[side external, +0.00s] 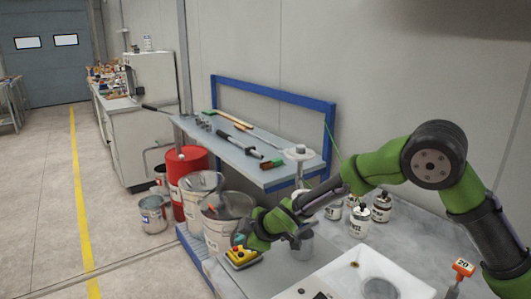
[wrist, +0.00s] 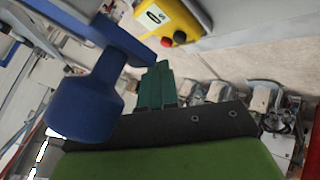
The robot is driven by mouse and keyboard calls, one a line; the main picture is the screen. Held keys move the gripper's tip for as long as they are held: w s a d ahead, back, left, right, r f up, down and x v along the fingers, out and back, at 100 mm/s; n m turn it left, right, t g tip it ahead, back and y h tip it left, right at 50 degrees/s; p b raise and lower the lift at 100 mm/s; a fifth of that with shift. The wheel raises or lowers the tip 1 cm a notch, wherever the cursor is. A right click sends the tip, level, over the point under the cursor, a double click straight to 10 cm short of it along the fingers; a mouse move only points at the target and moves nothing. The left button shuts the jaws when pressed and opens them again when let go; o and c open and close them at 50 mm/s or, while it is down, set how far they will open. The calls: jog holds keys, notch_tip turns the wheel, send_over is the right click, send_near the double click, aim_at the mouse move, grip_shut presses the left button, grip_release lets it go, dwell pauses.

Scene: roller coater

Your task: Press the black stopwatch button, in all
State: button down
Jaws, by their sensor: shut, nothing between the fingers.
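The yellow stopwatch box (wrist: 187,20) is at the top of the wrist view, with a pale display (wrist: 153,14) on it. A black button (wrist: 180,37) and a red button (wrist: 166,42) sit side by side at its near end. My gripper (wrist: 161,65) shows as dark green fingers, shut and empty, pointing at the box. The fingertips appear just short of the buttons; I cannot tell whether they touch. In the side external view the yellow box (side external: 241,257) is directly below my gripper (side external: 238,243), which partly hides it.
A blue rounded part (wrist: 85,108) fills the left of the wrist view. A white basin (side external: 335,275) and several labelled jars (side external: 360,222) are on the counter. Paint buckets (side external: 218,232) and a red drum (side external: 186,165) stand on the floor at left. A tool shelf (side external: 275,178) is behind.

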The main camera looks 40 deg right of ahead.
jog(key=shift+a+r, duration=0.1)
jog(key=shift+r, duration=1.55)
jog(key=s+d+r+m, duration=0.1)
jog(key=s+d+r, duration=0.1)
jog(key=s+d+r+m, duration=0.2)
jog(key=r, duration=0.1)
jog(key=s+d+r+m, duration=0.1)
jog(key=s+d+r, duration=0.1)
jog(key=r, duration=0.1)
jog(key=shift+s+d+r+m, duration=0.15)
jog(key=shift+d+r+m, duration=0.05)
jog(key=shift+d+m, duration=0.1)
jog(key=s+d+r+m, duration=0.1)
jog(key=s+d+m, duration=0.1)
jog(key=s, duration=0.6)
jog(key=s+d+r+m+g, duration=0.1)
jog(key=s+d+r+m, duration=0.1)
jog(key=s+m, duration=0.3)
jog(key=s+d+r+m, duration=0.2)
jog(key=s+m, duration=0.1)
jog(key=s, duration=1)
jog(key=shift+d+r+m+g, duration=0.15)
jog(key=shift+m+g, duration=0.15)
jog(key=shift+g, duration=0.1)
